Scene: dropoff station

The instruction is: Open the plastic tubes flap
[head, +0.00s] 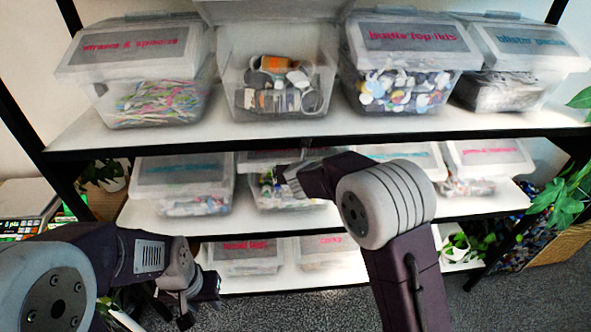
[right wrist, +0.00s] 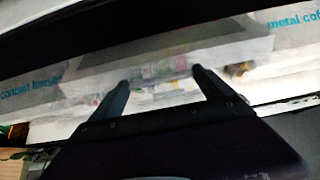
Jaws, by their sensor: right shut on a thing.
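A clear bin (head: 290,201) with mixed small items stands second from left on the middle shelf. Its label is not readable, so I cannot confirm that it holds the plastic tubes. My right gripper (head: 283,178) is at its front, just under the lid. In the right wrist view, my right gripper (right wrist: 161,80) has its fingers apart at the bin's pale flap (right wrist: 150,50), shut on its edge. The fingertips' contact is blurred. My left gripper (head: 198,306) hangs low at left, its fingers apart and empty.
Top-shelf bins include straws (head: 150,85), an open-topped bin (head: 278,75) with its flap raised, and bottle caps (head: 400,75). The upper shelf board (head: 300,135) runs close above my right gripper. Neighbouring bins (head: 185,183) stand beside it. Plants are at right.

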